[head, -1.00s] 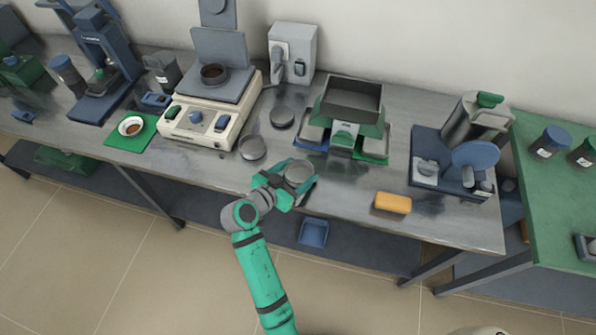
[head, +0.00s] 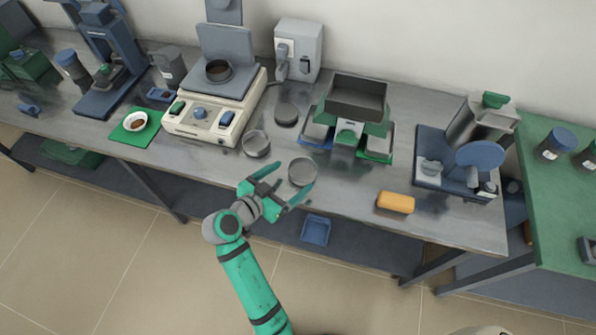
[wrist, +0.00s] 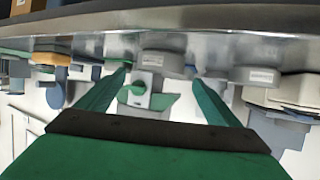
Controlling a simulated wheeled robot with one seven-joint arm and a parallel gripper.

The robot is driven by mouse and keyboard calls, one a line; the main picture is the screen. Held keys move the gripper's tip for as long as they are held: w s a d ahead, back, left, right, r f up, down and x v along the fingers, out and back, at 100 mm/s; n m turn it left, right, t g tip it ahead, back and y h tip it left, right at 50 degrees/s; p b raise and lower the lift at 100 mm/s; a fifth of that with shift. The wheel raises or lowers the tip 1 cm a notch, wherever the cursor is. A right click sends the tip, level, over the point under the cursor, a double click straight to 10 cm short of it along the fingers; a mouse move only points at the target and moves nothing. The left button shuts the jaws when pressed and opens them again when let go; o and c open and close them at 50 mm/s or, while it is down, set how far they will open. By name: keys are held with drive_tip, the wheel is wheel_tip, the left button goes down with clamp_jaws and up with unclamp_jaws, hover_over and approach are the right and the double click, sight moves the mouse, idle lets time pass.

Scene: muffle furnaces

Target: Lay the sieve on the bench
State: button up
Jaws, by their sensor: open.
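A round grey sieve (head: 302,170) rests flat on the metal bench (head: 345,200) near its front edge. My gripper (head: 294,178) is open in front of it, with its green fingertips close to the near side of the sieve. I cannot tell whether a fingertip touches it. In the wrist view, which shows the scene upside down, the sieve (wrist: 165,66) sits between the fingertips of my open gripper (wrist: 158,70), beyond the palm. It bears a white label. Nothing is held.
Two similar round pans (head: 256,143) (head: 286,114) stand behind and left of the sieve. A green-and-grey sample divider (head: 355,100) stands behind it. An orange block (head: 396,202) lies to the right. A blue bin (head: 315,230) sits on the lower shelf. The front strip around the sieve is free.

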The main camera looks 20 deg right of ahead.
drive_tip(key=shift+v, duration=2.8)
drive_tip(key=shift+s+f, duration=0.1)
